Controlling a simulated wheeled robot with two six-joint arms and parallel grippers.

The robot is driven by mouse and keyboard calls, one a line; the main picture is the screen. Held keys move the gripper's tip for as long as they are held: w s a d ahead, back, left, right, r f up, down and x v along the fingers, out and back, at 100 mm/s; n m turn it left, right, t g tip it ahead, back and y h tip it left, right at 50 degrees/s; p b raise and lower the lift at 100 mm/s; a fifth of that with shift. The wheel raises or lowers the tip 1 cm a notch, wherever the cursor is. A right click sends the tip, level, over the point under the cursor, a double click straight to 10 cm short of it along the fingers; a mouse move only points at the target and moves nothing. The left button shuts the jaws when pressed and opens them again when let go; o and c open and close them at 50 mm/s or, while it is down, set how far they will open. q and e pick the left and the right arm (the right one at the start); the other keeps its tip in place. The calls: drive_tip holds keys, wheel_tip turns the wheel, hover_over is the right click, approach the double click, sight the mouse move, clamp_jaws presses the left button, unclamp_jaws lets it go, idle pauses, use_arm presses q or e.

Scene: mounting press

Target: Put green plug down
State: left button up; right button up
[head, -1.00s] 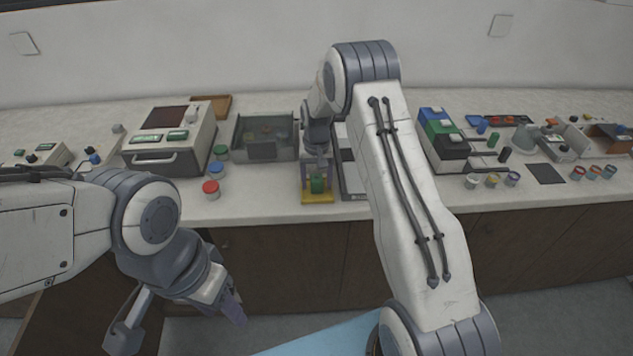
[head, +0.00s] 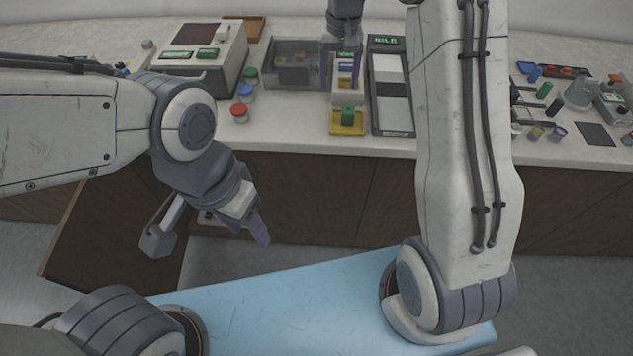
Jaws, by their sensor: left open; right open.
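The green plug (head: 347,116) stands on the yellow pad (head: 346,130) at the front of the counter, in front of a small white press-like unit (head: 348,94). My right gripper (head: 341,82) is open and empty above and behind the plug, its two fingers spread on either side of the white unit in the picture. It is apart from the plug. My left gripper (head: 208,240) is open and empty, low in front of the counter, far from the plug.
A clear-walled bin (head: 268,70) and several lidded jars, one red-capped (head: 239,112), stand left of the pad. A dark-framed board (head: 391,92) lies close on its right. Cabinets (head: 300,190) drop below the counter edge.

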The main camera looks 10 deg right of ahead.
drive_tip(key=s+a+r+n, duration=0.3)
drive_tip(key=s+a+r, duration=0.1)
drive_tip(key=s+a, duration=0.6)
drive_tip(key=s+a+n, duration=0.2)
drive_tip(key=s+n, duration=0.1)
drive_tip(key=s, duration=0.9)
drive_tip(key=s+a+n, duration=0.1)
drive_tip(key=s+n, duration=0.2)
drive_tip(key=s, duration=0.9)
drive_tip(key=shift+s+a+f+n+y, duration=0.2)
drive_tip(key=shift+a+f+n+y, duration=0.1)
drive_tip(key=shift+a+f+y, duration=0.15)
